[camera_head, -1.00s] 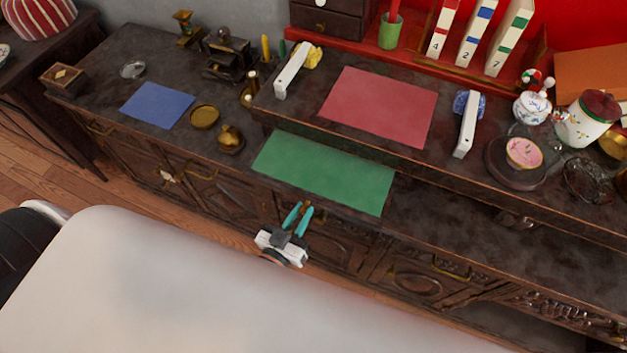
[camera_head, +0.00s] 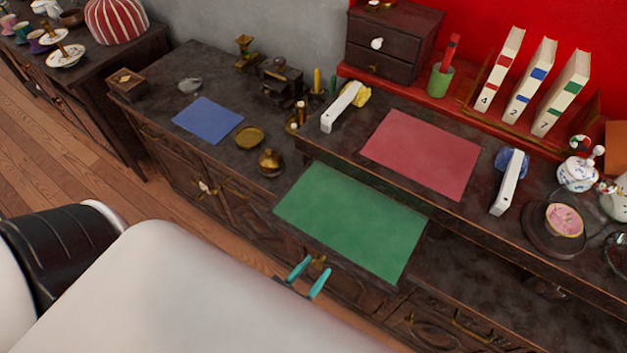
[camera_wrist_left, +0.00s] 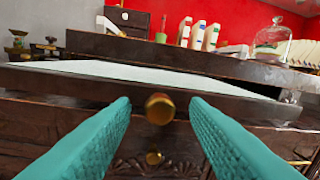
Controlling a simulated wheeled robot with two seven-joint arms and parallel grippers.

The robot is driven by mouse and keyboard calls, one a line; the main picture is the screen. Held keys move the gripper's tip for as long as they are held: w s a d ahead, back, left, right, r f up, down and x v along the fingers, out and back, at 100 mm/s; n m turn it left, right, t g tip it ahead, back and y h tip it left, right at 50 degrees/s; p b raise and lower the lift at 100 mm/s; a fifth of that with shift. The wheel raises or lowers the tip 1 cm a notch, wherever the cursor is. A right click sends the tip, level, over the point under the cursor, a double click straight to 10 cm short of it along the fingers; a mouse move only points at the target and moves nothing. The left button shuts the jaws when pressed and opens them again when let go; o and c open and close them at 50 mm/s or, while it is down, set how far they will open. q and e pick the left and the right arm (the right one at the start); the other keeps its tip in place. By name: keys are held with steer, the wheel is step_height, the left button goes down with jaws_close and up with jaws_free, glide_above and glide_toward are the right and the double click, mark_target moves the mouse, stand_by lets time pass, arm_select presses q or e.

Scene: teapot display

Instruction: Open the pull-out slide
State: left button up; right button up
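The pull-out slide carries the green mat (camera_head: 350,222) and stands out from the cabinet front. In the left wrist view the slide's dark front edge (camera_wrist_left: 230,101) runs across, with a pale top behind it. A round brass knob (camera_wrist_left: 159,108) is at the middle of that edge. My left gripper (camera_head: 316,265) is at the front of the slide. Its teal fingers are open, one on each side of the knob, with a visible gap to it on both sides. My right gripper is in neither view.
A blue mat (camera_head: 208,120), a brass dish (camera_head: 249,138) and a brass pot (camera_head: 271,162) stand left of the slide.

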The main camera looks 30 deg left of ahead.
arm_select(q)
steer(key=s+a+b, duration=0.1)
steer(key=s+b, duration=0.1)
steer(key=s, duration=1)
steer(key=shift+a, duration=0.15)
stand_by(0.3)
